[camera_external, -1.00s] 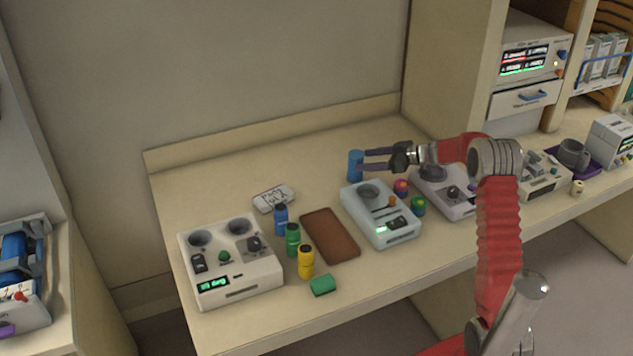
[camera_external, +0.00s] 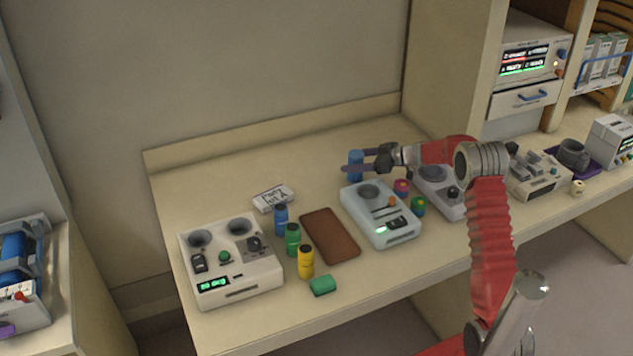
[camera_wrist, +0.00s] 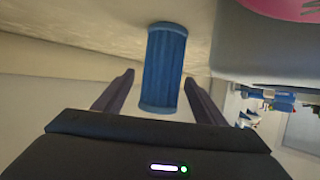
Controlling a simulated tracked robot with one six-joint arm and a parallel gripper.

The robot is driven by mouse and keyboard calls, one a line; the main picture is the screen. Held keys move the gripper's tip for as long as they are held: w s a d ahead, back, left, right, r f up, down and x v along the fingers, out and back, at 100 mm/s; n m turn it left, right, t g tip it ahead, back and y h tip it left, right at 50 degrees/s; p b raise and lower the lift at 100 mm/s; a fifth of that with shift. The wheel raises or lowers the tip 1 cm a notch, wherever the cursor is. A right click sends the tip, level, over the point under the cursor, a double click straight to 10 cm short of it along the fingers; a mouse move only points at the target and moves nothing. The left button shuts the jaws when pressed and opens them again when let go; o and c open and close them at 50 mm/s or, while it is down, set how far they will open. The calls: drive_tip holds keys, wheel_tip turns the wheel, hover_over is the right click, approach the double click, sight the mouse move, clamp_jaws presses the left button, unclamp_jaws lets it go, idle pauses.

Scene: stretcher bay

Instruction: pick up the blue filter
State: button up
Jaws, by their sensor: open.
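The blue filter (camera_external: 355,160) is a ribbed blue cylinder. It stands upright on the bench, behind the pale device with a round socket. In the wrist view the filter (camera_wrist: 163,70) lies between the two finger lines, its near end level with the fingertips. My gripper (camera_external: 352,161) is open, with dark purple fingers reaching left on both sides of the filter in the outside view. In the wrist view my gripper (camera_wrist: 160,82) has a gap on each side of the filter. The near finger hides part of the filter in the outside view.
The pale device (camera_external: 378,214) stands close in front. Red-blue and green caps (camera_external: 418,205) sit right of it. A brown mat (camera_external: 330,236), small bottles (camera_external: 292,240) and a white two-socket device (camera_external: 230,265) are farther left. The bench behind and left of the filter is clear.

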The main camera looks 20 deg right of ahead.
drive_tip(key=shift+c, duration=0.6)
drive_tip(key=c, duration=1.1)
drive_tip(key=shift+r, duration=0.15)
wheel_tip(320, 180, up, 10)
drive_tip(key=shift+f, duration=0.15)
